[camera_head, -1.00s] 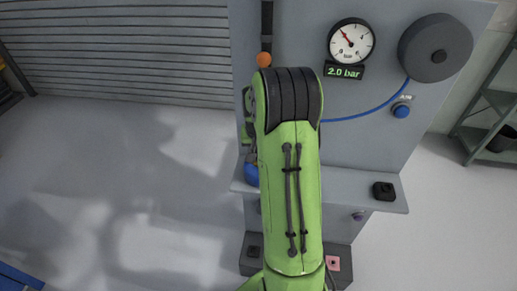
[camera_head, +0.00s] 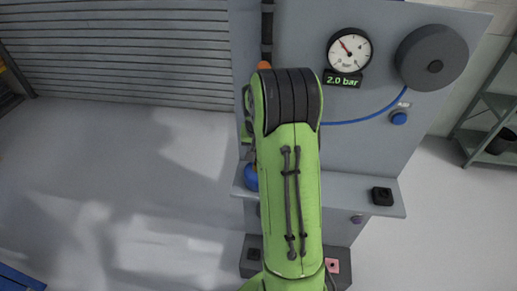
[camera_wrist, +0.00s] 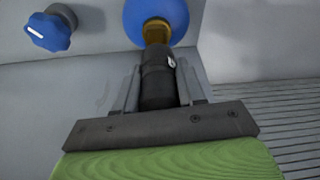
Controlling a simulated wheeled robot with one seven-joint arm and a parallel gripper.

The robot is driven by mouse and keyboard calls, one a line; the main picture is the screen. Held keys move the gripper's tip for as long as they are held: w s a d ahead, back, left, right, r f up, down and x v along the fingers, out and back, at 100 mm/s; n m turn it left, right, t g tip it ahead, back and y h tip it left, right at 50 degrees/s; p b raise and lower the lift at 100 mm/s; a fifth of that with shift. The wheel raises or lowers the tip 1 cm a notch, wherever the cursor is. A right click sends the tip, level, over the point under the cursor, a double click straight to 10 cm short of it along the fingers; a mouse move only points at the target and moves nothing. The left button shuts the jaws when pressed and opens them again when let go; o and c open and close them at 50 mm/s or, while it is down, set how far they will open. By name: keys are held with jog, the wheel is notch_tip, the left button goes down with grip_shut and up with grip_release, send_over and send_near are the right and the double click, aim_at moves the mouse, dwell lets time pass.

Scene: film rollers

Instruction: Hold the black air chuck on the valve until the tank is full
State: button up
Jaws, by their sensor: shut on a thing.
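The black air chuck (camera_wrist: 157,82) is between the two fingers of my gripper (camera_wrist: 158,73) in the wrist view, and the gripper is shut on it. Its far end meets the brass valve (camera_wrist: 156,32), in line with it; how firmly it is seated cannot be told. The valve stands out from the blue tank (camera_wrist: 178,14). In the head view a bit of the blue tank (camera_head: 251,178) shows left of my arm, which hides the gripper, chuck and valve. The round gauge (camera_head: 349,51) has a red needle pointing upper left, and the display (camera_head: 343,80) reads 2.0 bar.
A blue knob (camera_head: 399,118) is on the panel, and a blue hose (camera_head: 362,116) runs below the dark reel (camera_head: 433,58). A black block (camera_head: 382,195) sits on the ledge at right. A blue star knob (camera_wrist: 50,30) is left of the chuck.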

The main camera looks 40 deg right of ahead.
jog(key=shift+a, duration=0.1)
jog(key=s+a+b, duration=0.3)
jog(key=s+a, duration=0.3)
jog(key=a, duration=0.1)
jog(key=shift+a+b, duration=0.4)
jog(key=shift+d, duration=0.1)
